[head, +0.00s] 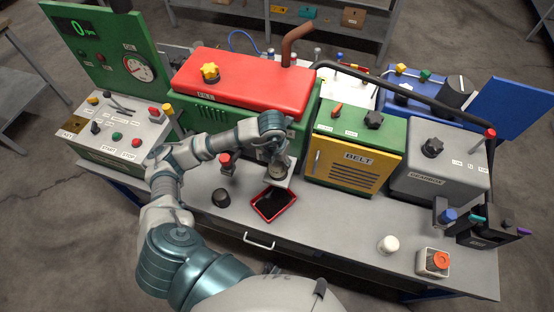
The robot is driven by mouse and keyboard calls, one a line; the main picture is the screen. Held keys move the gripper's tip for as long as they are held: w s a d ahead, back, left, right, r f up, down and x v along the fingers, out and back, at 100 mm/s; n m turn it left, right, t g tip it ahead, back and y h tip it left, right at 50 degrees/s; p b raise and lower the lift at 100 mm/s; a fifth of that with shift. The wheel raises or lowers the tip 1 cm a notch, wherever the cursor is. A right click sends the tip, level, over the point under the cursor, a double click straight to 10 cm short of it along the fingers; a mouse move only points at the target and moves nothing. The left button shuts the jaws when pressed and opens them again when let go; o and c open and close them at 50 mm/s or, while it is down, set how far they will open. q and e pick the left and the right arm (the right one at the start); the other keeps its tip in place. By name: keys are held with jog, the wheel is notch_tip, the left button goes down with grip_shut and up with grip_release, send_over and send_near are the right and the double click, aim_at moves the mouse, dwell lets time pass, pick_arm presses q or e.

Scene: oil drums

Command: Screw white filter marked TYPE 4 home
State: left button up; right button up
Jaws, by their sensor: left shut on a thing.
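My left gripper (275,150) reaches over the bench in front of the green and red machine (245,85). No TYPE mark is legible on either. My right gripper is not in view.
A red tray with a dark inside (262,213) lies below the gripper. A black cylinder (221,197) stands left of it. The yellow BELT box (350,160) and grey gearbox (435,165) stand to the right.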

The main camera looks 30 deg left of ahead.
pick_arm(q)
jog(key=shift+d+f+b, duration=0.2)
jog(key=shift+f+b, duration=0.2)
dwell(0.8)
jog(key=shift+w, duration=0.1)
jog(key=m+b, duration=0.2)
jog(key=m, duration=0.1)
jog(key=shift+f, duration=0.25)
jog(key=shift+m+h+b, duration=0.3)
jog(key=shift+m+b, duration=0.2)
jog(key=shift+m, duration=0.3)
jog(key=shift+r+m, duration=0.1)
jog(key=shift+m, duration=0.4)
jog(key=shift+c, duration=0.6)
jog(key=shift+r+m, duration=0.2)
jog(key=shift+m, duration=0.1)
